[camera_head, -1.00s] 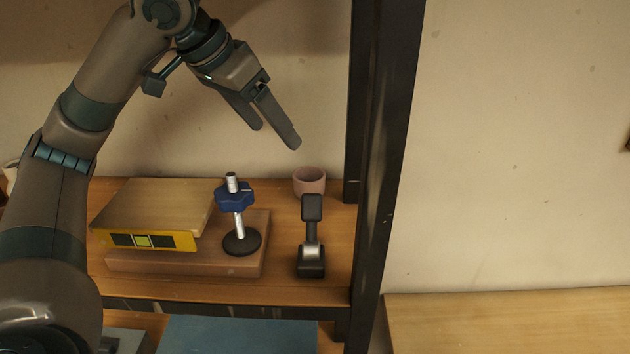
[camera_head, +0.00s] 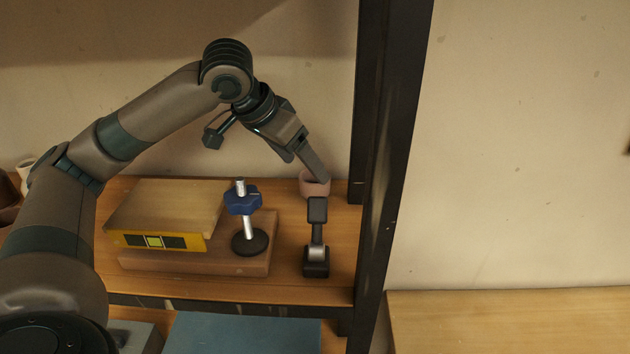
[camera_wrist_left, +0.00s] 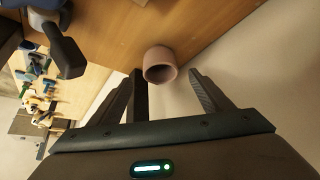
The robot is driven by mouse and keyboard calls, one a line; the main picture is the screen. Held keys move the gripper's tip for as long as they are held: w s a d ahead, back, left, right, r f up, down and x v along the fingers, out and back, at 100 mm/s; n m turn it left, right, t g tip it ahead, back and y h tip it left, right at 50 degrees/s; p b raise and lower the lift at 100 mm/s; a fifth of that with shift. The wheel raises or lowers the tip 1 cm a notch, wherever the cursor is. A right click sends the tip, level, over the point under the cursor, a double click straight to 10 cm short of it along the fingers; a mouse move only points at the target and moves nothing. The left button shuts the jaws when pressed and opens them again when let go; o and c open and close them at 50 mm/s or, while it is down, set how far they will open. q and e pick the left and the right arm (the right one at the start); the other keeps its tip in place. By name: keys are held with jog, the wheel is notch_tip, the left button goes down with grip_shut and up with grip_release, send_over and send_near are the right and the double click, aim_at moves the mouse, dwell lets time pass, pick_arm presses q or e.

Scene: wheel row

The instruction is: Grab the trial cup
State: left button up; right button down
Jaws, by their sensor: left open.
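The trial cup looks to be the small pink cup (camera_head: 316,187) standing upright on the wooden shelf, near the back right post. In the left wrist view the cup (camera_wrist_left: 160,66) lies ahead of the fingertips, roughly between their lines. My left gripper (camera_head: 308,172) is open and reaches down to the cup from the upper left; one finger overlaps the cup's rim in the head view. In the left wrist view both fingers (camera_wrist_left: 168,82) show apart with nothing between them. I cannot tell whether a finger touches the cup. My right gripper is not in view.
A black clamp-like tool (camera_head: 316,240) stands just in front of the cup. Left of it are a blue-knobbed stand (camera_head: 243,215) and a yellow-fronted box (camera_head: 160,225) on a wooden block. A dark post (camera_head: 385,130) rises close on the right.

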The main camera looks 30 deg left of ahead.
aim_at(309, 179)
pick_arm(q)
jog(key=shift+x, duration=1)
jog(key=shift+p+x, duration=0.85)
jog(key=shift+p, duration=0.2)
jog(key=shift+p+x, duration=0.55)
jog(key=shift+x, duration=0.5)
jog(key=shift+w+f, duration=0.4)
jog(key=shift+f, duration=0.15)
jog(key=shift+c, duration=0.5)
jog(key=c, duration=1.1)
